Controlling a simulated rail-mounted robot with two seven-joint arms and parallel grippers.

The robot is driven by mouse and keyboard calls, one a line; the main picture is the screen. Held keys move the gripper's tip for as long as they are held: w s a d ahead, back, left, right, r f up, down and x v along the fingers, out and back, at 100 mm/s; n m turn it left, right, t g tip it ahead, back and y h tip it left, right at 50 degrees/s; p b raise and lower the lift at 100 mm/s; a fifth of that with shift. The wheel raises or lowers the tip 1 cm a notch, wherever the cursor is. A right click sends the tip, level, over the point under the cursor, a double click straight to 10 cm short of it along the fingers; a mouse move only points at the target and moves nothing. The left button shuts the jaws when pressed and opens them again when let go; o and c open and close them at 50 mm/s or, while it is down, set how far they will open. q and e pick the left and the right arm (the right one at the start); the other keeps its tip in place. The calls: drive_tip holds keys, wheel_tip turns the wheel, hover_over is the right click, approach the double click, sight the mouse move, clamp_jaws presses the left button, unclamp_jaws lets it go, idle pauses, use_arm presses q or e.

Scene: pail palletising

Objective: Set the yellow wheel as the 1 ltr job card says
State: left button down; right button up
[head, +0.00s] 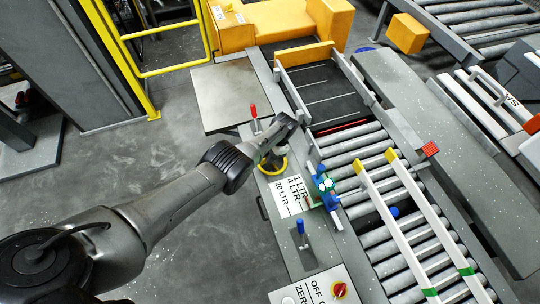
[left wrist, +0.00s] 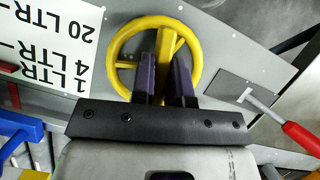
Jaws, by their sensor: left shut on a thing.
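The yellow wheel (head: 273,166) lies on the grey side plate beside the conveyor, mostly under my left gripper (head: 272,157) in the head view. In the left wrist view the wheel (left wrist: 194,38) shows as a ring, and the dark fingers of my left gripper (left wrist: 165,68) are shut on its yellow bar. A white scale plate (head: 289,196) marked 1 LTR, 4 LTR and 20 LTR is next to the wheel; it also shows upside down in the left wrist view (left wrist: 50,40). A red pointer (left wrist: 8,67) is near the 4 LTR line. No job card can be made out. My right gripper is not in view.
A red-handled lever (head: 254,112) and a blue-handled lever (head: 301,228) stand either side of the wheel. A blue and green fitting (head: 325,186) sits at the roller conveyor's edge. Two guide rails (head: 385,215) lie over the rollers. A switch panel (head: 318,288) is at the bottom.

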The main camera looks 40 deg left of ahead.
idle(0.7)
use_arm(q)
drive_tip(key=c, duration=1.1)
unclamp_jaws()
drive_tip(key=shift+r, duration=0.25)
drive_tip(key=p+v, duration=0.3)
drive_tip(key=v, duration=1)
drive_tip(key=shift+d+r, duration=0.1)
drive_tip(key=shift+r, duration=0.05)
